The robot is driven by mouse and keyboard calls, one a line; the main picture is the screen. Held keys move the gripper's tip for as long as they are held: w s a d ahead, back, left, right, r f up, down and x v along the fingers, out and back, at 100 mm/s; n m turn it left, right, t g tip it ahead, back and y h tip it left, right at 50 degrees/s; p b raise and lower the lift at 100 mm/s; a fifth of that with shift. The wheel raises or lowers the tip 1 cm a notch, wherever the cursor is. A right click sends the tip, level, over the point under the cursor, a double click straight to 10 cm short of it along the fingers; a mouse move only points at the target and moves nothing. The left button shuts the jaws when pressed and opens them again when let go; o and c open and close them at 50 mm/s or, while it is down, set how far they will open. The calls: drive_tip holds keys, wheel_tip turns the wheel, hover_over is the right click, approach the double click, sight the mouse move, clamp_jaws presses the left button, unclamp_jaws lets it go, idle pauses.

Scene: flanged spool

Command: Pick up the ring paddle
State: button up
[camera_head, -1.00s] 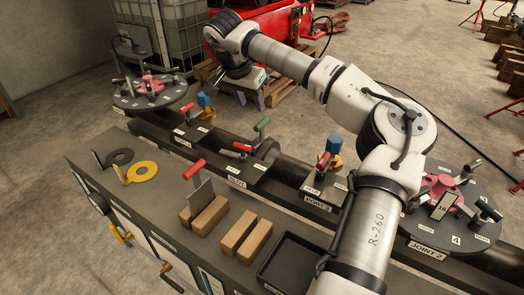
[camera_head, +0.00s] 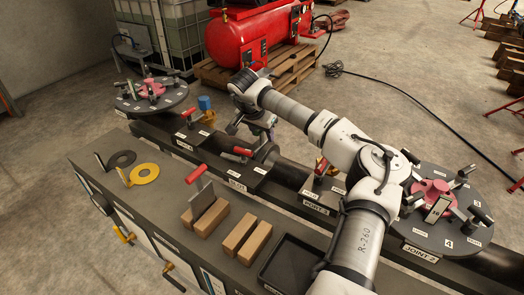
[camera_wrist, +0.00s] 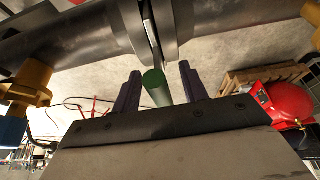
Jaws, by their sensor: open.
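A paddle with a green handle (camera_wrist: 157,88) stands in the narrow gap between two dark pipe flanges (camera_wrist: 172,22); a thin pale edge shows above the handle. Whether its plate is a ring is hidden. My gripper (camera_wrist: 158,70) is open, its dark fingers on either side of the green handle, with gaps showing. In the head view my gripper (camera_head: 266,130) is over the flange gap and hides the green handle. A second paddle with a red handle (camera_head: 196,173) and flat grey plate (camera_head: 202,197) stands between wooden blocks on the bench.
Wooden blocks (camera_head: 247,239) and a black tray (camera_head: 290,266) stand nearby. A red-handled clamp (camera_head: 242,152) is close to my gripper. Round flange tables stand left (camera_head: 151,95) and right (camera_head: 455,215).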

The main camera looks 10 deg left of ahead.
drive_tip(key=shift+f, duration=0.1)
drive_tip(key=shift+c, duration=0.2)
clamp_jaws()
idle(1.2)
